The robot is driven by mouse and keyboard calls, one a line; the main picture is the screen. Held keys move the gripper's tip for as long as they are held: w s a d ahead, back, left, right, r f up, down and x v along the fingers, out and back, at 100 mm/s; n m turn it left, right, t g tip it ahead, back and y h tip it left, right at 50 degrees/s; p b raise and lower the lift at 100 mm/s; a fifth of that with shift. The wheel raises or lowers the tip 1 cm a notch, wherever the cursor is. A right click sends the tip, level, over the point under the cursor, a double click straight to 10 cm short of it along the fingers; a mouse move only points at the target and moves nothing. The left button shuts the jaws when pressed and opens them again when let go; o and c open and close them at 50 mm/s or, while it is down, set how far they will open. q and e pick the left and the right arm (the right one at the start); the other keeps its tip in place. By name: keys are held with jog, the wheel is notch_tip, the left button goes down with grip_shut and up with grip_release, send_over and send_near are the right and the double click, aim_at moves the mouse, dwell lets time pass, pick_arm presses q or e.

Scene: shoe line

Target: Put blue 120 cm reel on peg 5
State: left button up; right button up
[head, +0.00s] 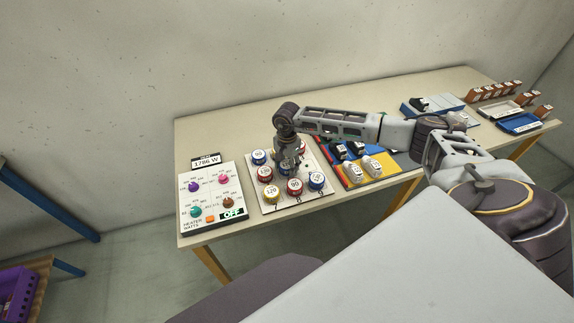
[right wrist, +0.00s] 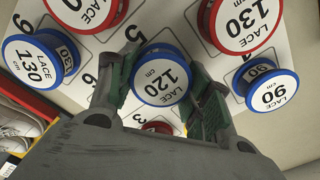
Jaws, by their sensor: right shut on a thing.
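The blue 120 cm lace reel (right wrist: 161,79), with a white top label, sits between the fingers of my right gripper (right wrist: 163,88), which is shut on it. In the head view my right gripper (head: 286,163) points down over the middle of the white peg board (head: 284,205) and mostly hides the reel. A printed 5 (right wrist: 104,60) shows on the board beside the gripper's left finger in the right wrist view. The peg under the reel is hidden, and I cannot tell whether the reel is seated or just above the board. My left gripper is not in view.
Around it on the board stand a yellow 120 reel (head: 271,192), a red 90 reel (head: 294,186), blue 130 reel (head: 316,179), blue 90 reel (head: 258,157) and more red reels. A heater panel (head: 212,200) is left; shoes (head: 371,166) lie right.

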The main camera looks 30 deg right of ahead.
aim_at(287, 164)
jog(key=shift+f+b, duration=0.3)
jog(key=shift+f, duration=0.05)
jog(key=o, duration=1)
jog(key=shift+r, duration=0.25)
jog(key=shift+r+p, duration=0.35)
jog(key=shift+p, duration=0.25)
notch_tip(287, 164, up, 12)
jog(key=shift+b, duration=1)
